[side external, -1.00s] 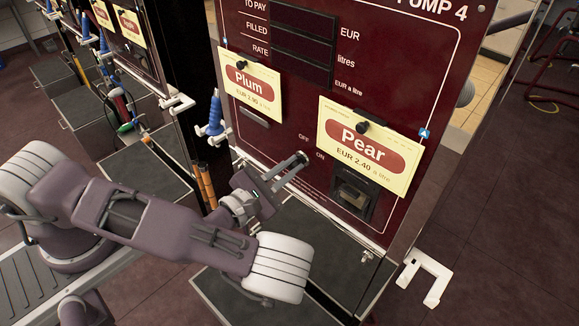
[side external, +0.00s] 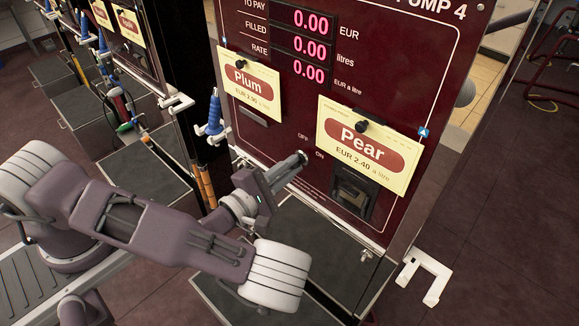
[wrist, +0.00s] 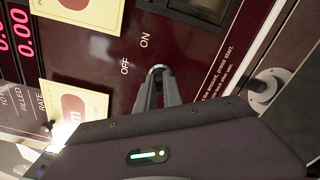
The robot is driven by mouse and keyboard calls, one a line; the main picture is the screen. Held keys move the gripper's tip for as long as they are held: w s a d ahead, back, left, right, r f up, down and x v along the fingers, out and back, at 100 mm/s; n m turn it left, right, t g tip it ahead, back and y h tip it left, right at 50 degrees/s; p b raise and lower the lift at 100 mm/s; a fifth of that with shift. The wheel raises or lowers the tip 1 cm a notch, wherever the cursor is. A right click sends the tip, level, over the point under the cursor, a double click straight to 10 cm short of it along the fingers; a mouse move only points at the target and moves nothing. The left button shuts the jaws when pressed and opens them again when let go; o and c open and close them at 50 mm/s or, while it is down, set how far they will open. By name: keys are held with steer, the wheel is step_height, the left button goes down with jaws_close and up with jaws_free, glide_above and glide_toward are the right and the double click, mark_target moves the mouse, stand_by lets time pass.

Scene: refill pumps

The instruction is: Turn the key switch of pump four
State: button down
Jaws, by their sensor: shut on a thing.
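Pump four (side external: 300,125) is a dark red panel with OFF and ON labels low on its front. Its display (side external: 309,48) is lit and reads 0.00 on all three rows. My gripper (side external: 299,158) reaches the panel just below those labels, with its fingers shut on the key switch. In the wrist view, the fingers (wrist: 157,88) meet at a small round metal part, the key switch (wrist: 157,69), beside the OFF and ON lettering. The fingers cover most of the switch, so which label it points to cannot be told.
A Plum card (side external: 249,86) and a Pear card (side external: 365,146) hang on the panel. A dark recessed box (side external: 352,192) sits right of the gripper under the Pear card. A blue nozzle (side external: 215,114) hangs at the left edge. White brackets (side external: 425,278) stick out at lower right.

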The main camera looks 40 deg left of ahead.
stand_by(0.3)
steer(key=c, duration=1.5)
jaws_free()
steer(key=s, duration=0.7)
